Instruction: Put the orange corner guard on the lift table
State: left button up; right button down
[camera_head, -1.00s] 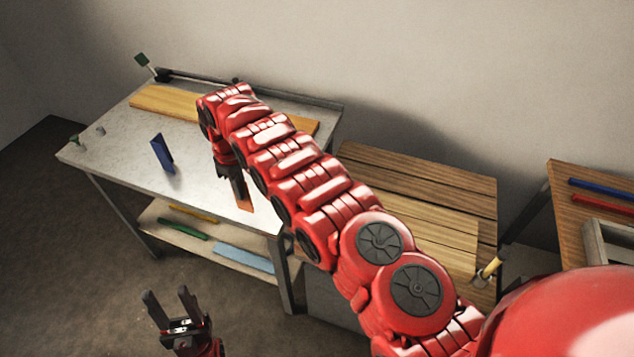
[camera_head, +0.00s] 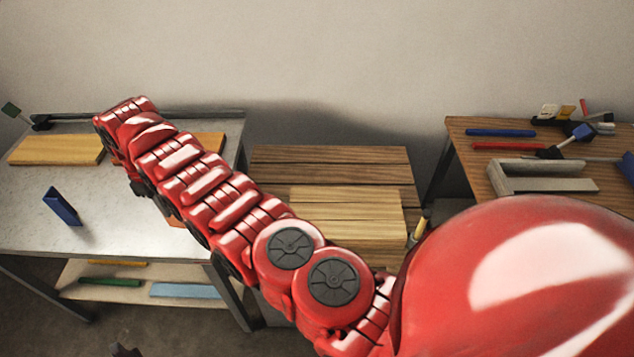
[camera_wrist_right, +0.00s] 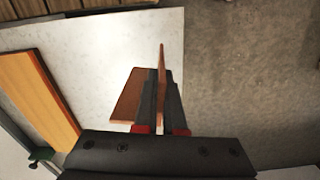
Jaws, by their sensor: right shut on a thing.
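The orange corner guard (camera_wrist_right: 125,95) is an L-shaped piece with an upright flange, over or on the grey worktop. My right gripper (camera_wrist_right: 162,78) is shut on its upright flange in the wrist view. In the head view only a small orange part of the guard (camera_head: 177,222) shows below my right arm, which hides that gripper. I cannot tell whether the guard touches the worktop. Of my left gripper only a dark tip (camera_head: 122,349) shows at the bottom edge. I cannot tell for sure which surface is the lift table.
The grey worktop (camera_head: 25,215) bears a blue corner guard (camera_head: 62,206) and a yellowish board (camera_head: 55,150). A lower shelf (camera_head: 135,274) holds coloured strips. Stacked planks (camera_head: 345,200) stand in the middle. A wooden table (camera_head: 470,172) at right holds tools and a grey channel piece (camera_head: 545,184).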

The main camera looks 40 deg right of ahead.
jog(key=w+d+r+m, duration=0.1)
jog(key=d+r+m, duration=0.2)
jog(key=d, duration=0.3)
jog(key=shift+w+d+r+b, duration=0.15)
jog(key=shift+w+d+b, duration=0.05)
jog(key=shift+d+b, duration=0.15)
dwell(0.7)
